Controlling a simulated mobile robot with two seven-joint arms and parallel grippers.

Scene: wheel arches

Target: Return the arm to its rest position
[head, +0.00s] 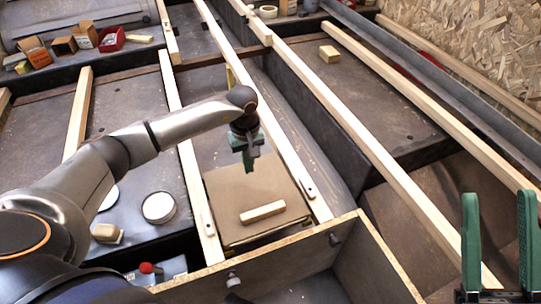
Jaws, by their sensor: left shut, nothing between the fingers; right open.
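My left arm reaches in from the left, and its gripper (248,160) points down with its green fingers shut and empty. It hangs above a brown square board (232,185), apart from the wooden block (262,212) lying on that board. My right gripper (499,245) is at the lower right corner, with its two green fingers upright, spread apart and empty. The rest of my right arm is out of view.
Long pale wooden battens (355,150) run across the dark panels. A plywood-edged box (290,262) stands in front. A round white lid (158,207) lies left of the board. Small boxes (64,46) and a red bin (111,39) stand at the back left.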

